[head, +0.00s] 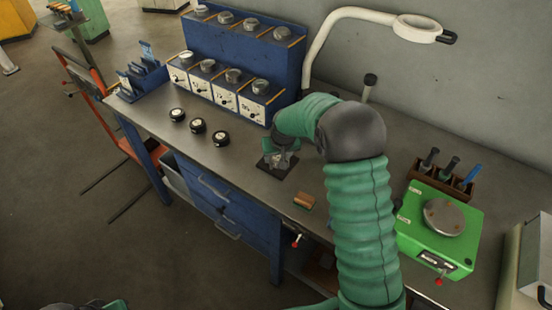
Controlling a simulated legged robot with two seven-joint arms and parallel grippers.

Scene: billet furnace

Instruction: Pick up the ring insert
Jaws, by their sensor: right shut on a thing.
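My right arm reaches down over the bench, and my right gripper (281,157) is low over a small dark square pad (268,166). It is shut on a small grey thing, which I take to be the ring insert; the fingers hide most of it. I cannot tell whether it still touches the pad. At the bottom left edge a green and dark part of my left arm shows, cut off by the frame; its jaws cannot be made out.
Several black round gauges (197,126) lie left of the pad. Behind stand blue-sided boxes (223,97) with metal knobs. A brown block (304,201) lies near the front edge. A green device (415,224) and a tool rack (426,178) stand right. A lamp (416,28) arches above.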

